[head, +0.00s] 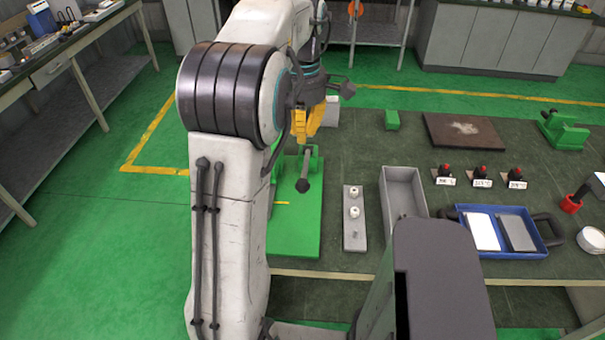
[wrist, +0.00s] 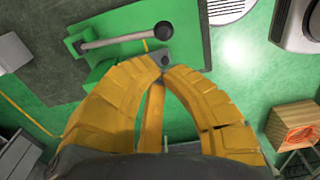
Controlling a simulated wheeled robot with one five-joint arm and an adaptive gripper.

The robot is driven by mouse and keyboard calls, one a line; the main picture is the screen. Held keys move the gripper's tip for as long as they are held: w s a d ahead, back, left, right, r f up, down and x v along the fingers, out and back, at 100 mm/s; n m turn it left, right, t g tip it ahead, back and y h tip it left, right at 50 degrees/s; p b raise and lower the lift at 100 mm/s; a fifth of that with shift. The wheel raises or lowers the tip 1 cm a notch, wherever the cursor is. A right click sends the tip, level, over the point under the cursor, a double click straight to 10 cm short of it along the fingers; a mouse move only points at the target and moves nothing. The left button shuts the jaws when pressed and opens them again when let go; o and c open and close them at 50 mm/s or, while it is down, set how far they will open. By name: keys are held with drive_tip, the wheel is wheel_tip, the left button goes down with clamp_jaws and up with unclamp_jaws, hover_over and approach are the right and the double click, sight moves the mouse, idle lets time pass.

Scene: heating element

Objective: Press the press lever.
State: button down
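The press lever (head: 305,168) is a grey rod with a dark round knob, on the green press (head: 292,222). In the head view its knob end points down and toward the camera. In the wrist view the lever (wrist: 115,39) runs across the upper left, its knob just beyond my fingertips. My gripper (head: 309,132) has yellow fingers and is above and behind the lever in the head view. In the wrist view the fingertips of my gripper (wrist: 164,71) come together with nothing seen between them. The fingers look apart from the lever. My arm hides part of the press.
Right of the press are a grey plate with white knobs (head: 354,232), an open grey box (head: 403,192) and a blue tray (head: 500,250). A small green block (head: 392,119) and a brown board (head: 462,134) lie behind. Green floor is clear at left.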

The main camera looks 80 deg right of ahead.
sight(302, 180)
wheel_tip(302, 180, down, 12)
drive_tip(key=shift+f, duration=0.25)
idle(0.3)
drive_tip(key=shift+w+f, duration=0.1)
idle(0.3)
